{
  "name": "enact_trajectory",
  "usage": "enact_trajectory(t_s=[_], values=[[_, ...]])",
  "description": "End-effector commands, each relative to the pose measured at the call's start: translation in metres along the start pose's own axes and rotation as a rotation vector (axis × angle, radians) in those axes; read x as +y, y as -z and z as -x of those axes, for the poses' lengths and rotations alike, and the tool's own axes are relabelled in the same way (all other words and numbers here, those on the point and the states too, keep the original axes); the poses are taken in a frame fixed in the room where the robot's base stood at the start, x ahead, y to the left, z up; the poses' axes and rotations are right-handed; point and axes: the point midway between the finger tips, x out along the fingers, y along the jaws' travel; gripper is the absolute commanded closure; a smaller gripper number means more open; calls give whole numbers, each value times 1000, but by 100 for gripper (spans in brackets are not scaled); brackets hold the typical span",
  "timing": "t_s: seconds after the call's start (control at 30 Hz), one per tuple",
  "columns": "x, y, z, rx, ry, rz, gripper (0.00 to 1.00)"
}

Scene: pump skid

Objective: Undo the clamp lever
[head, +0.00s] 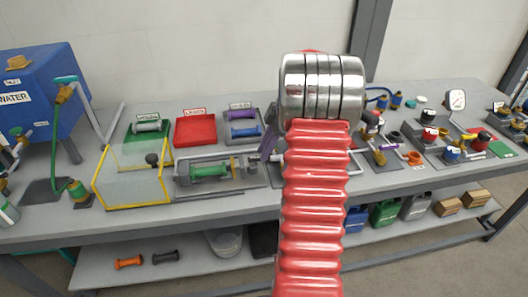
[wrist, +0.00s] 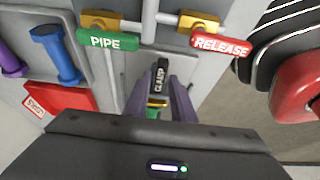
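The clamp lever is a short black handle marked CLASP (wrist: 158,77) in the middle of the wrist view. My gripper (wrist: 157,88) has two purple fingers, one on each side of the lever, with gaps visible; it is open. Whether the fingers touch the lever cannot be told. A bit of green and yellow shows behind the fingers, mostly hidden by my gripper body. In the head view my gripper (head: 268,143) is partly hidden by my arm, at the right end of a grey housing (head: 222,186) holding a green cartridge (head: 208,171). The lever is not clear there.
A green PIPE handle (wrist: 108,41) and a red RELEASE handle (wrist: 222,43) sit on a pipe just beyond the lever. A yellow-edged clear guard (head: 130,190) stands left of the housing. A red tray (head: 195,131) and a blue spool (head: 245,132) lie behind.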

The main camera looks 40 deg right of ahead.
Motion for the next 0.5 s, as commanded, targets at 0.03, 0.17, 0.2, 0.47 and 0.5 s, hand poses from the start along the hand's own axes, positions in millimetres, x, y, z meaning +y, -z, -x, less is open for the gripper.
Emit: enact_trajectory(t_s=[0.03,0.17,0.2,0.47,0.5], values=[[0,0,7,-1,-3,0,77],[1,0,27,-1,-5,0,77],[0,0,34,-1,-4,0,77],[0,-1,80,-2,-3,1,77],[0,-1,86,-2,-3,1,77]])
